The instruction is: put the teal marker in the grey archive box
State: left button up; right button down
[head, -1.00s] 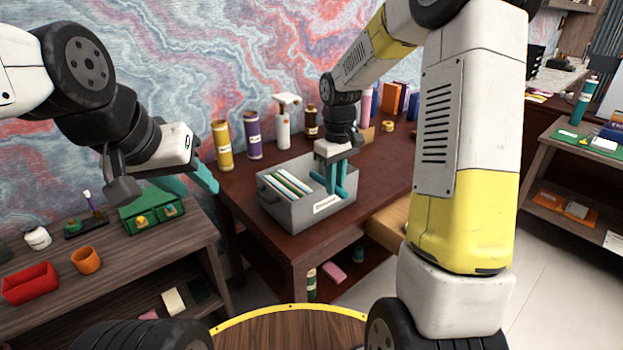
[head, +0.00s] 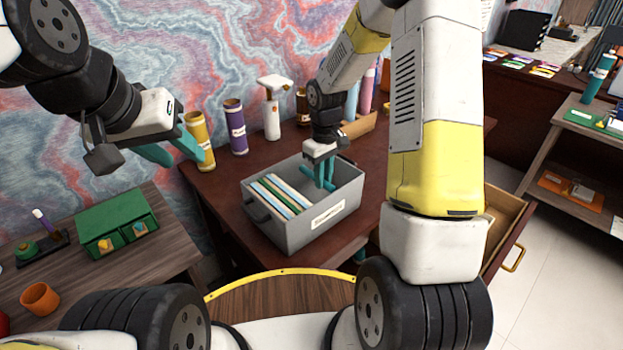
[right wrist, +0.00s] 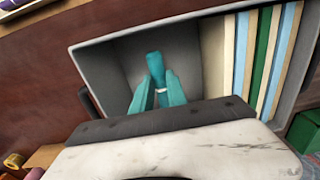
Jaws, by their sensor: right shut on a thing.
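The grey archive box (head: 295,236) stands on the dark red-brown desk, with several upright folders (head: 276,196) in its left part in the head view. My right gripper (head: 325,180) points down over the folder-free part of the box. It is shut on the teal marker, which shows between the teal fingers in the right wrist view (right wrist: 155,65). The marker is within the box's outline there; whether it touches the floor I cannot tell. The similar teal colour blurs marker and fingers in the head view. My left gripper (head: 172,152) is open and empty, left of the desk.
An open drawer (head: 502,222) juts out at the desk's right. A green drawer box (head: 115,222) stands on the left shelf.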

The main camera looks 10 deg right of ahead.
jog(key=shift+f, duration=3.9)
jog(key=shift+f, duration=0.1)
jog(key=c, duration=1.3)
grip_release()
